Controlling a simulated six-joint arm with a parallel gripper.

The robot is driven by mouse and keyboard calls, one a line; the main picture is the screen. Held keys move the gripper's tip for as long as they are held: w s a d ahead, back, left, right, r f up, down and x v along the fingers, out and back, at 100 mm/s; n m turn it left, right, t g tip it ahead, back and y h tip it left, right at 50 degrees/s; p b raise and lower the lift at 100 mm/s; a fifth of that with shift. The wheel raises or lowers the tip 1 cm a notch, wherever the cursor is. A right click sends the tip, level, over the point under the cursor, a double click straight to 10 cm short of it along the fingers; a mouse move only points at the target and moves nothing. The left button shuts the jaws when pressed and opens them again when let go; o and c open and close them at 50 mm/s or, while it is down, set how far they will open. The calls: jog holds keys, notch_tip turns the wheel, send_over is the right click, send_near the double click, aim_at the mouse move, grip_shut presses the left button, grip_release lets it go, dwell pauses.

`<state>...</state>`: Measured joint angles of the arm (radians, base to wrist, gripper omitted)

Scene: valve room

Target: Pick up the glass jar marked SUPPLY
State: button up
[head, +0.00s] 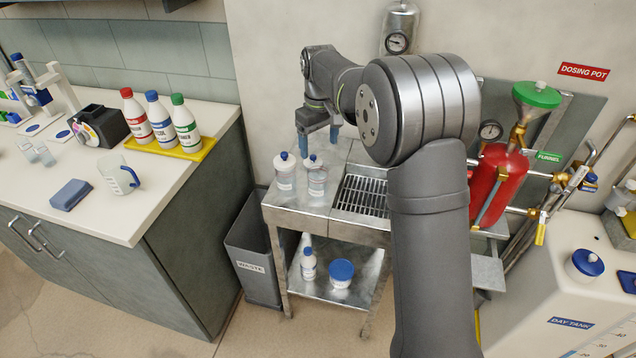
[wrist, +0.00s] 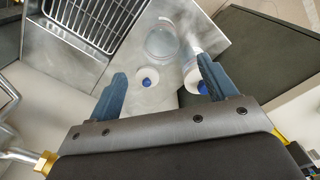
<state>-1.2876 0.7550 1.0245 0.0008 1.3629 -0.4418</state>
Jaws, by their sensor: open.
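A clear glass jar (head: 317,181) stands upright on the steel cart top, near its front; it also shows in the wrist view (wrist: 162,43), seen from above. I cannot read any SUPPLY marking. A white bottle with a blue cap (head: 285,178) stands to its left, and a smaller blue-capped one (head: 308,161) stands just behind it. My gripper (head: 318,140) is open and empty above them, pointing down. In the wrist view, the small blue-capped bottle (wrist: 147,82) lies between the fingers, and the other bottle (wrist: 196,80) is partly hidden by the right finger.
The steel cart (head: 277,216) has a drain grate (head: 361,197) right of the jar. Its lower shelf holds a bottle (head: 308,265) and a blue-lidded tub (head: 341,273). A waste bin (head: 254,257) stands left. A red dosing pot (head: 497,180) is right of my arm.

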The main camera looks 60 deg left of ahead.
aim_at(318, 182)
notch_tip(318, 182, down, 14)
jog(key=shift+s+a+f, duration=0.1)
jog(key=shift+f, duration=0.15)
jog(key=c, duration=1.2)
